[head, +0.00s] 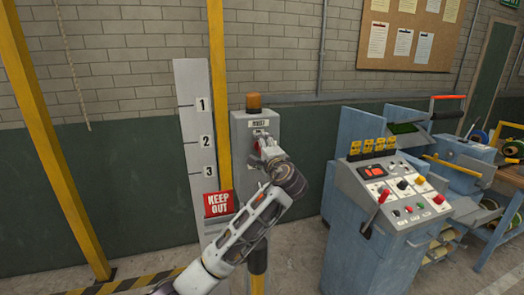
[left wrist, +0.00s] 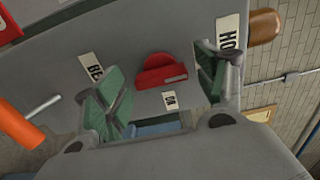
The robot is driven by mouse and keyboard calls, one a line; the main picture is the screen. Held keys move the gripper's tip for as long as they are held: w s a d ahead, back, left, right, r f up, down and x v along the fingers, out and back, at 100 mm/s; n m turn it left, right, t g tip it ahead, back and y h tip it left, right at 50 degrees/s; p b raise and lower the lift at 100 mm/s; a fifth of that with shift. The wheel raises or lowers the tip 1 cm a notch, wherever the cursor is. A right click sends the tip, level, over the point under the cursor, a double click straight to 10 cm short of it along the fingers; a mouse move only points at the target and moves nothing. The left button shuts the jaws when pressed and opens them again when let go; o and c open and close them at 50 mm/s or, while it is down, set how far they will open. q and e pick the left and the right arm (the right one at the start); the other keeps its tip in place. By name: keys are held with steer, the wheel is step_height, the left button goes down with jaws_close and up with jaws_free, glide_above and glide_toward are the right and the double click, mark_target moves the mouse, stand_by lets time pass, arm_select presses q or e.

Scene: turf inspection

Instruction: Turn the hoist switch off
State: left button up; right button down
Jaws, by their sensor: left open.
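The grey hoist box (head: 239,128) with an amber beacon (head: 254,103) on top stands left of centre in the head view. In the left wrist view, a red switch knob (left wrist: 162,72) is on the box's grey face, near a small label (left wrist: 170,99) that seems to read "ON" and a partly hidden label (left wrist: 228,36) starting "HO". My left gripper (head: 264,146) is in front of the box. In the left wrist view, its fingers (left wrist: 163,86) are open with the knob between them; I cannot tell whether they touch it. My right gripper is not in view.
A red "KEEP OUT" sign (head: 218,204) and a numbered grey board (head: 192,130) stand left of the box, beside yellow posts. A blue control console (head: 345,225) with buttons and a red lever (head: 383,196) stands to the right. An orange cylinder (left wrist: 19,127) shows at the left wrist view's left edge.

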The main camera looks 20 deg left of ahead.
arm_select(q)
steer(key=v, duration=1.2)
stand_by(0.6)
